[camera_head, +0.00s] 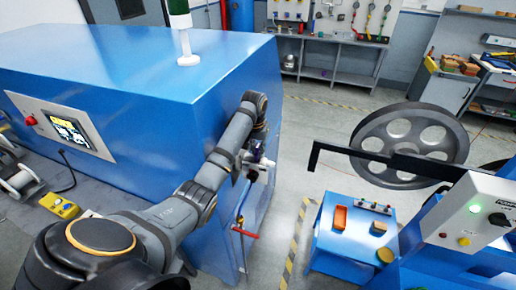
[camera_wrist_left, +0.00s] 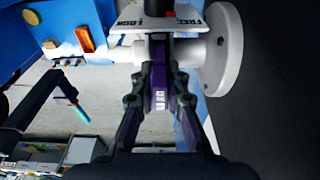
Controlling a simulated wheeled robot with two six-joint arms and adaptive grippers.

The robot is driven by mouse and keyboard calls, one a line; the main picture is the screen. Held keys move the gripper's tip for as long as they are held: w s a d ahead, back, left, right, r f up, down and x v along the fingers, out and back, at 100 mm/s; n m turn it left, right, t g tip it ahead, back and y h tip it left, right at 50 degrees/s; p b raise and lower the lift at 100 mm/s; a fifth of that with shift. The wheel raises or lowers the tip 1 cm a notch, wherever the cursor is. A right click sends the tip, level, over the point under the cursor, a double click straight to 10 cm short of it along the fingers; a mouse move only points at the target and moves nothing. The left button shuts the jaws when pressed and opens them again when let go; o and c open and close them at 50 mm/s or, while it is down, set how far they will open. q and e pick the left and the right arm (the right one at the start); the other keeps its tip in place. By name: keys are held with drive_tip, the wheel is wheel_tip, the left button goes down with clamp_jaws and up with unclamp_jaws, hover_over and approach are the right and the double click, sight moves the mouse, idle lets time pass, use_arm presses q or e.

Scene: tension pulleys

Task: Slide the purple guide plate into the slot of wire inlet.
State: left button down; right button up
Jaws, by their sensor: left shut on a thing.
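My left gripper (camera_head: 256,165) is at the side face of the large blue machine. In the left wrist view its two fingers (camera_wrist_left: 159,92) are closed on the purple guide plate (camera_wrist_left: 158,76), which carries a small white label. The plate's far end meets a pale fitting (camera_wrist_left: 126,50) that appears to be the wire inlet, under a white sign (camera_wrist_left: 128,26) reading LOCK and FREE. I cannot tell how far the plate sits in the slot. In the head view the plate is small and partly hidden by the gripper. My right gripper is out of view.
The blue machine (camera_head: 140,75) fills the left side. A pale round disc (camera_wrist_left: 222,50) stands beside the fitting. A red-handled lever (camera_head: 246,234) is below my gripper. A blue stand (camera_head: 340,245) and a grey spoked wheel (camera_head: 408,143) are at right, across open floor.

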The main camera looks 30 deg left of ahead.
use_arm(q)
drive_tip(key=shift+f, duration=0.25)
idle(0.6)
drive_tip(key=shift+f, duration=0.2)
drive_tip(key=shift+r, duration=0.15)
idle(1.1)
idle(1.5)
idle(1.4)
drive_tip(key=shift+f, duration=0.25)
